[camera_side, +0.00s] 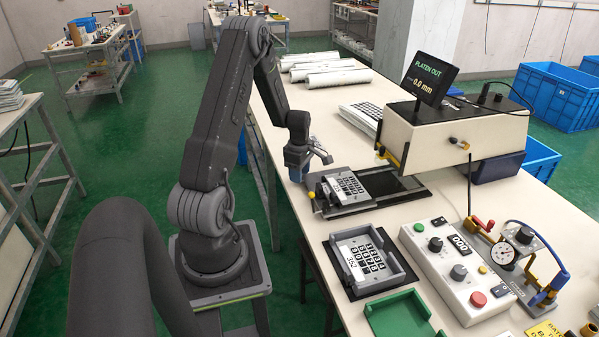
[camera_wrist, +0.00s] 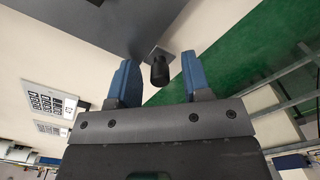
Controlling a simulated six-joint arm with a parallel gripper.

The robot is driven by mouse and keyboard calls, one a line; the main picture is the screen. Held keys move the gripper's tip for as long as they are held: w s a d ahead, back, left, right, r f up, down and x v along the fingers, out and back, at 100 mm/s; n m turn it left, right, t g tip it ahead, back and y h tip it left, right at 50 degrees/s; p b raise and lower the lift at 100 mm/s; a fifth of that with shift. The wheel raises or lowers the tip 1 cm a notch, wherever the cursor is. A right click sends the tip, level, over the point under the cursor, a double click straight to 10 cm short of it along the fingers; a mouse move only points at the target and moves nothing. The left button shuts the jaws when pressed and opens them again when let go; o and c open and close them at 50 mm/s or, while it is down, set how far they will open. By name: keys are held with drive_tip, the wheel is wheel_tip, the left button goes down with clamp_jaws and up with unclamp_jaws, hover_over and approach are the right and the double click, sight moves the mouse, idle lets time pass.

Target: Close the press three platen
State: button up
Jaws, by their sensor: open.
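The press (camera_side: 450,135) is a cream box with a dark screen (camera_side: 430,78) reading "PLATEN OUT" and 0.0 mm. My gripper (camera_side: 308,160) is above the platen's outer left end in the side view. In the wrist view my gripper (camera_wrist: 158,62) has its two blue fingers apart. A dark round knob (camera_wrist: 159,70) on a grey plate shows between them; I cannot tell whether they touch it.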

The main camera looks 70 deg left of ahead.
sight(327, 173)
drive_tip(key=shift+c, duration=0.3)
clamp_jaws()
drive_tip(key=w, duration=0.9)
drive_tip(key=shift+w, duration=0.15)
drive_tip(key=shift+o, duration=0.3)
unclamp_jaws()
